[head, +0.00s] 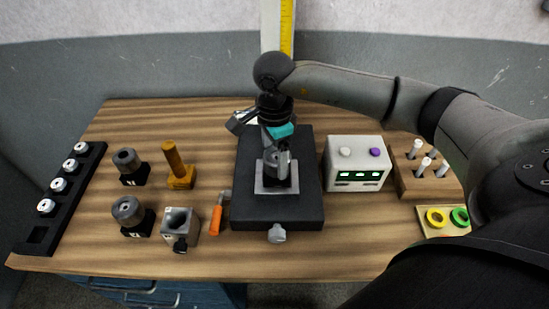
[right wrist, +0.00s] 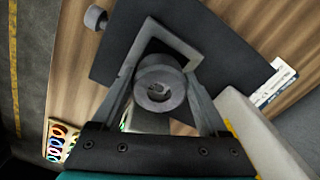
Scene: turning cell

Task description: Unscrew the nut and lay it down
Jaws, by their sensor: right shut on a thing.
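My right gripper (head: 280,164) points down over the black base plate (head: 251,214) in the middle of the bench. A light grey square plate (head: 262,190) lies under the nut. The gripper hides most of the nut in the head view, and I cannot tell whether it is still on a thread. My left gripper is out of view.
A white box (head: 357,152) with green displays and a peg block (head: 430,180) stand at right. An orange-handled tool (head: 216,220), a grey block (head: 180,224), a brown post (head: 173,160) and a black rack (head: 67,196) are at left.

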